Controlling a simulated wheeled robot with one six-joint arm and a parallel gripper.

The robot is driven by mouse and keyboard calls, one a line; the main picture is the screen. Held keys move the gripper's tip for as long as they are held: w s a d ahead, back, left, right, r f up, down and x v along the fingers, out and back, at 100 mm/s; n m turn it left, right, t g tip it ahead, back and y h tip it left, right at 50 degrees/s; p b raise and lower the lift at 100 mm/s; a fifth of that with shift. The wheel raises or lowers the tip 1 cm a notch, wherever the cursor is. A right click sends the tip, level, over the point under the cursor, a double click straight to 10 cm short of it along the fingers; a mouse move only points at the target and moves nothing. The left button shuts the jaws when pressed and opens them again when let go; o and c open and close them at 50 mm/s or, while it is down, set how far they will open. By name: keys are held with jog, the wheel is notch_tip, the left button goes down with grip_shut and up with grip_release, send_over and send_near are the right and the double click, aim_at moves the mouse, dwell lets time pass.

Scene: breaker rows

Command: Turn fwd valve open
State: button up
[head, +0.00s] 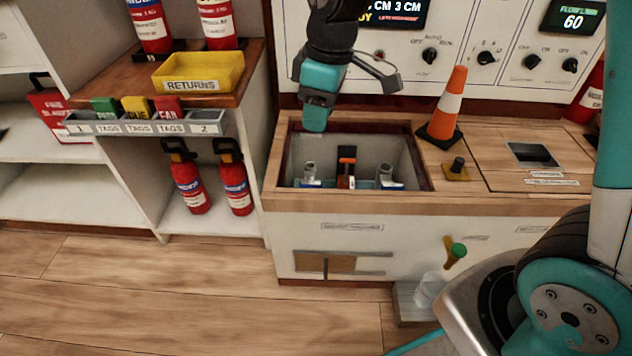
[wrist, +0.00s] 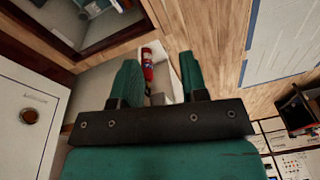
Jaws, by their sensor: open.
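My gripper (head: 315,118) hangs over the back left corner of a recessed well in the counter, apart from the things inside it. The wrist view shows its two teal fingers (wrist: 158,78) spread with nothing between them. In the well stand an orange and black handle (head: 346,168) and two grey pipe-like fittings, a left one (head: 309,172) and a right one (head: 385,173); their lower parts are hidden by the front rim. A yellow lever with a green knob (head: 457,251) sits on the cabinet front. I cannot read which of these is labelled fwd valve.
An orange cone (head: 452,105) and a small dark knob on a yellow base (head: 457,168) stand right of the well. A control panel (head: 455,60) rises behind. A yellow returns tray (head: 198,73) and shelves with red extinguishers (head: 187,182) are at left. The floor (head: 150,290) is clear.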

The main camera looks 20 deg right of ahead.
aim_at(315, 183)
jog(key=w+d+f+n+h, duration=0.2)
jog(key=w+d+f, duration=0.1)
jog(key=w+f, duration=0.7)
notch_tip(315, 183, down, 17)
jog(key=b, duration=0.8)
jog(key=shift+b, duration=0.4)
jog(key=shift+r, duration=0.1)
grip_shut()
